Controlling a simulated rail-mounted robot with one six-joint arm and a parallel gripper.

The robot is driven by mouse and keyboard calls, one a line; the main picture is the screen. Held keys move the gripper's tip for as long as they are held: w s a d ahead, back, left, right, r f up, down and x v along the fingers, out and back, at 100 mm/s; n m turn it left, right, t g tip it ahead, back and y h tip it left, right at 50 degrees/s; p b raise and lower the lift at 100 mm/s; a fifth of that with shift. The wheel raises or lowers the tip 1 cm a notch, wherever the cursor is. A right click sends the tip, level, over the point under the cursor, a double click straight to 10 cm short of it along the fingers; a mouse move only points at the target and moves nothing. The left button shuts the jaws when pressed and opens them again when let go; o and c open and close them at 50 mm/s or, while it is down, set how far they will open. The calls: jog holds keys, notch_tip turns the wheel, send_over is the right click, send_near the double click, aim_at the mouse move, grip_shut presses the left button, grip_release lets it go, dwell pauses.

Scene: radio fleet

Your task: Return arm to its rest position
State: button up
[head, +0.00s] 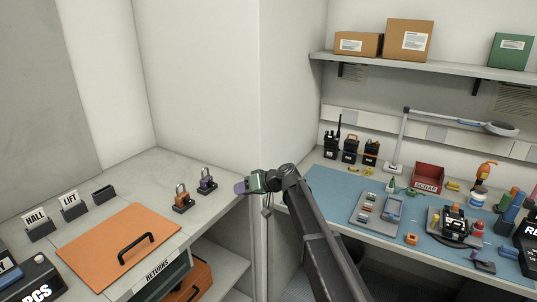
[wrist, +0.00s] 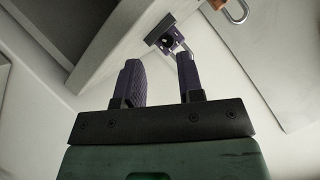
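My arm (head: 318,240) reaches up from the bottom of the head view and bends left at its top joint. My gripper (head: 238,188) points left, close to the right edge of the left counter. In the wrist view its two dark purple fingers (wrist: 160,75) stand apart with nothing held between them. A purple padlock (head: 207,182) on a dark base stands on the counter to the left of the gripper, with a gap between them. It also shows beyond the fingertips in the wrist view (wrist: 167,32).
An orange padlock (head: 183,204) stands beside the purple one. The left counter (head: 150,180) also bears an orange panel (head: 110,248) and label holders. A wall corner stands behind the gripper.

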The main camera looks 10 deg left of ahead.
jog(key=s+d+f+m+g+h+p, duration=0.1)
jog(key=s+d+m+h, duration=0.3)
jog(key=s+d, duration=1.1)
jog(key=s+d+f+m+h+p, duration=0.3)
jog(key=s+d+h, duration=0.5)
jog(key=s+d, duration=0.7)
jog(key=d+f+m, duration=0.1)
jog(key=d, duration=0.7)
jog(key=shift+s+m+g, duration=0.25)
jog(key=shift+m+g, duration=0.05)
jog(key=shift+g, duration=0.1)
